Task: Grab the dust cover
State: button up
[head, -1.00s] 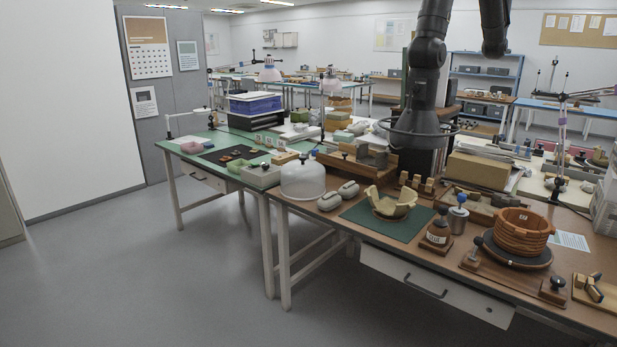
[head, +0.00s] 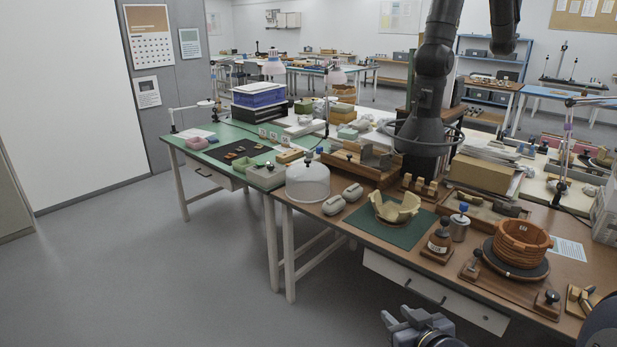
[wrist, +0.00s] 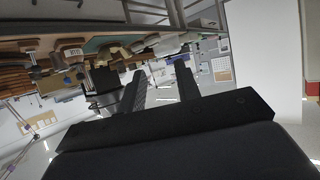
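The dust cover is most likely the cloudy white dome (head: 308,183) with a small dark knob on top. It stands upright at the left front corner of the brown workbench (head: 352,223) in the head view. My gripper (head: 398,317) shows at the bottom of the head view, in front of the bench and well apart from the dome, to its lower right. In the wrist view its two dark fingers (wrist: 160,88) stand apart with nothing between them.
Two grey rounded weights (head: 343,199) lie right of the dome. A cream partial bowl (head: 396,208) stands on a green mat (head: 404,236). A wooden tray (head: 352,163) is behind the dome. A green-topped table (head: 215,157) adjoins on the left. The floor (head: 150,270) at left is clear.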

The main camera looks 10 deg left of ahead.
aim_at(307, 180)
jog(key=i+j+z, duration=0.1)
jog(key=i+j, duration=0.95)
jog(key=i+j+z, duration=0.15)
jog(key=i+j, duration=0.9)
jog(key=j, duration=0.15)
